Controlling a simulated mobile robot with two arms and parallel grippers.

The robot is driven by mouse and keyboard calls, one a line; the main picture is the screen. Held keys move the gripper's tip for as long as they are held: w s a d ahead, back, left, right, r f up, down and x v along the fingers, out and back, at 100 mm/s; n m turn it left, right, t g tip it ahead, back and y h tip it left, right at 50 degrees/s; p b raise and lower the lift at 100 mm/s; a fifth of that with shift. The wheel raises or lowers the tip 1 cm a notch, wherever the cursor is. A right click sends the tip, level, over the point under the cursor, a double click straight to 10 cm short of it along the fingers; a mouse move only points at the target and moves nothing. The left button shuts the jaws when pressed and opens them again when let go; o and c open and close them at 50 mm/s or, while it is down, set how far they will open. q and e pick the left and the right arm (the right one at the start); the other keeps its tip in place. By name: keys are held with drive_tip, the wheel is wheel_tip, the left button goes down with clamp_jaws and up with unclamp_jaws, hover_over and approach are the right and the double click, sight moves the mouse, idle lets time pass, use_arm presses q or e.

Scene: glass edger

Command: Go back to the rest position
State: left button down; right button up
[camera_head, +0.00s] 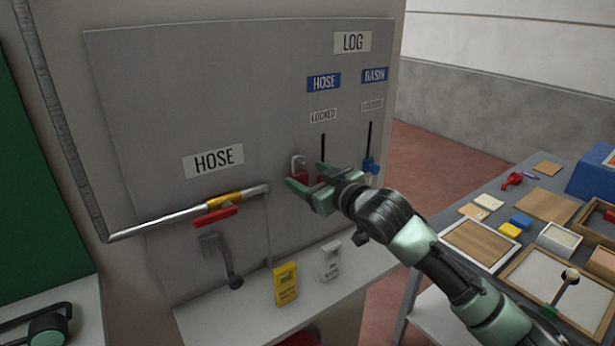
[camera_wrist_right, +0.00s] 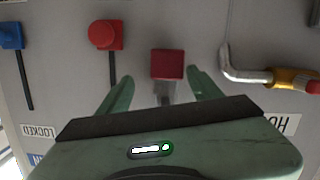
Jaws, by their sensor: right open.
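My right gripper (camera_head: 306,178) is at the upright grey panel (camera_head: 150,100), with its arm coming in from the lower right. In the right wrist view its two green fingers (camera_wrist_right: 160,80) stand apart. A red padlock (camera_wrist_right: 167,64) with a grey shackle shows between them, with a gap on each side in the picture. Whether a finger touches it cannot be told. In the head view the padlock (camera_head: 300,176) is partly hidden by the gripper. My left gripper is not in view.
A red slider knob (camera_wrist_right: 105,35) and a blue slider knob (camera_head: 370,166) are beside the padlock. A hose pipe with a red-handled yellow valve (camera_head: 224,200) is left. A yellow device (camera_head: 286,284) stands on the ledge below. A cluttered table (camera_head: 440,215) is at right.

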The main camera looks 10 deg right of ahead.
drive_tip(key=f+b+v, duration=0.1)
drive_tip(key=b+v, duration=0.1)
drive_tip(key=v, duration=0.5)
drive_tip(key=s+f+m+g+h, duration=0.1)
drive_tip(key=s+f+g+h, duration=0.15)
drive_tip(key=s+f, duration=0.75)
drive_tip(key=s+f+m+g+h, duration=0.1)
drive_tip(key=s+f+m+g, duration=0.15)
drive_tip(key=s+f, duration=0.85)
drive_tip(key=s+d+f+m+g+h, duration=0.1)
drive_tip(key=s+d+f+g, duration=0.15)
drive_tip(key=s+f, duration=0.5)
drive_tip(key=s+d+f+g+h, duration=0.1)
drive_tip(key=s+f+g, duration=0.3)
drive_tip(key=s+f, duration=0.4)
wheel_tip(320, 180, down, 24)
drive_tip(key=s+g, duration=0.1)
drive_tip(key=s, duration=0.1)
drive_tip(key=s+d+f+g, duration=0.1)
drive_tip(key=s+d+f, duration=0.2)
drive_tip(key=s+f, duration=1.4)
drive_tip(key=shift+f+g, duration=0.3)
drive_tip(key=shift+g, duration=0.05)
